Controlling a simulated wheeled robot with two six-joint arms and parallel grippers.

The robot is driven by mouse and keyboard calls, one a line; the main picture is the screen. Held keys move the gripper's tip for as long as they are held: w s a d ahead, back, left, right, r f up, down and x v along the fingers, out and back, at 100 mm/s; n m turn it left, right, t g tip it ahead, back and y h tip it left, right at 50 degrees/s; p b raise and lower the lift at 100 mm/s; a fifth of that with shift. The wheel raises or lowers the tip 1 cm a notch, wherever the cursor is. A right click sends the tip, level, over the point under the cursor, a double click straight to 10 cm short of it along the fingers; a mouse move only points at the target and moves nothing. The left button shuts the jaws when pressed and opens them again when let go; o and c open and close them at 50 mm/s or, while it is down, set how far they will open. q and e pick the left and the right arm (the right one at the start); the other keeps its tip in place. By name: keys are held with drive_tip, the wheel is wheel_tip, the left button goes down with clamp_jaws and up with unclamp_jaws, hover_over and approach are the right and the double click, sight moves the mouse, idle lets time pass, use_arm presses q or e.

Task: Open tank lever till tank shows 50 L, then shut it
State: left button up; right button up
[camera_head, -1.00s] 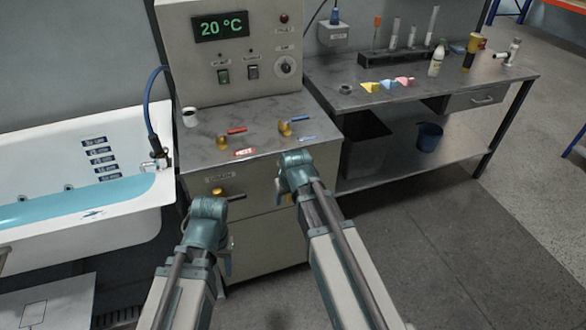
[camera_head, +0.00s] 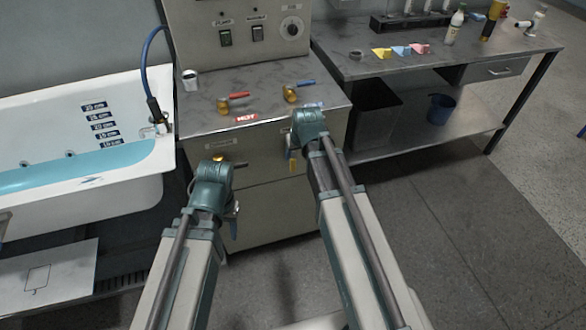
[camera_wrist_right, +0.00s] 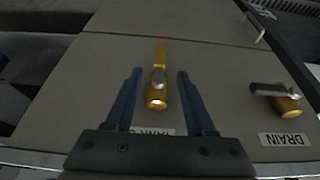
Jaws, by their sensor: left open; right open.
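The tank lever is a brass valve (camera_wrist_right: 157,95) with a yellow handle, on the cabinet front. In the right wrist view it lies between the spread fingers of my right gripper (camera_wrist_right: 158,88), with gaps on both sides; its label is partly covered. In the head view my right gripper (camera_head: 290,148) is at the cabinet front, largely hidden by its wrist, and the yellow handle (camera_head: 293,167) hangs below. My left gripper (camera_head: 233,215) is open and empty, low before the cabinet. No litre reading is visible.
A brass drain valve (camera_wrist_right: 285,100) sits beside the tank lever. Red (camera_head: 236,96) and blue (camera_head: 302,85) levers stand on the cabinet top (camera_head: 265,75). A bathtub (camera_head: 140,92) with bluish water and level marks is at left. A workbench (camera_head: 450,60) is at right.

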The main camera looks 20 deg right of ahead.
sight(294, 161)
drive_tip(key=b+x, duration=0.7)
drive_tip(key=x, duration=0.2)
drive_tip(key=shift+f, duration=0.1)
clamp_jaws()
idle(1.2)
